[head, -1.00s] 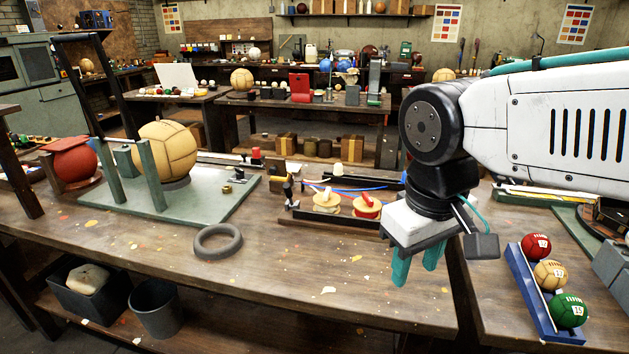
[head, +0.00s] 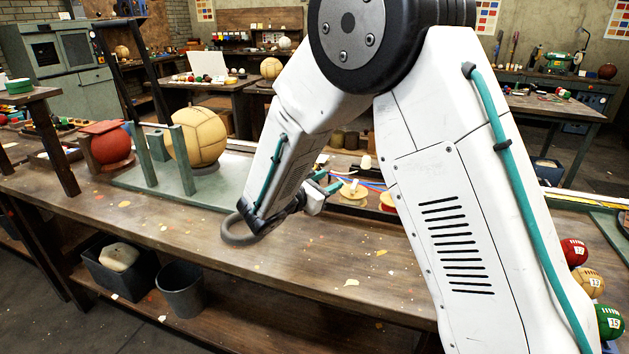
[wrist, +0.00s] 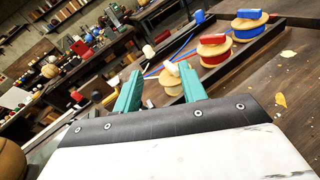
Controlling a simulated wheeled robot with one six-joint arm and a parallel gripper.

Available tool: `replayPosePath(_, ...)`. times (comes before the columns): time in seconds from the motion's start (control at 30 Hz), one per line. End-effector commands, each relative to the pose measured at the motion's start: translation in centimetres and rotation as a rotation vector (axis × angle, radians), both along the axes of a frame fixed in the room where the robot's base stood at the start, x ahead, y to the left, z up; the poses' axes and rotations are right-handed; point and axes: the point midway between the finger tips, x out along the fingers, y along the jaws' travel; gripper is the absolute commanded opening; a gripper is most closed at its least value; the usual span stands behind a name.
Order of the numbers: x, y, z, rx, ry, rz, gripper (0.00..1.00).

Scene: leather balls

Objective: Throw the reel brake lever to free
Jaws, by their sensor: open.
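A dark rack (wrist: 262,52) holds a row of thread reels. The wrist view shows a cream reel (wrist: 172,86) with a white block on top, a red reel (wrist: 215,57) with a red block, and a blue reel (wrist: 250,30) with a blue block. White, red and blue knobs stand behind them. I cannot tell which part is the brake lever. My gripper (wrist: 158,78) has two teal fingers, apart and empty, with the cream reel just beyond the right finger. In the head view, my gripper (head: 328,181) is just left of the reels; my arm partly hides the rack.
A tan ball (head: 200,138) stands on a green board (head: 135,178) with upright posts at left. A grey ring (head: 235,230) is partly behind my forearm. Small numbered balls (head: 588,283) sit at right. The front of the bench (head: 290,280) is clear.

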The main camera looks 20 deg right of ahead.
Motion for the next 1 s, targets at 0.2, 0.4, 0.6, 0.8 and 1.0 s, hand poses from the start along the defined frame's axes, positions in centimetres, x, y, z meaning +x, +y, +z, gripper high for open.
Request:
replayPosePath(0.2,3.4,4.9,-4.0,-0.148,0.056,0.185,0.41)
replayPosePath(0.4,4.9,4.9,-4.6,-0.173,0.063,0.218,0.41)
replayPosePath(0.6,7.1,2.4,-4.6,-0.171,0.062,0.215,0.41)
replayPosePath(0.8,8.8,0.6,-4.6,-0.171,0.063,0.215,0.41)
replayPosePath(1.0,9.4,0.0,-4.5,-0.172,0.063,0.216,0.41)
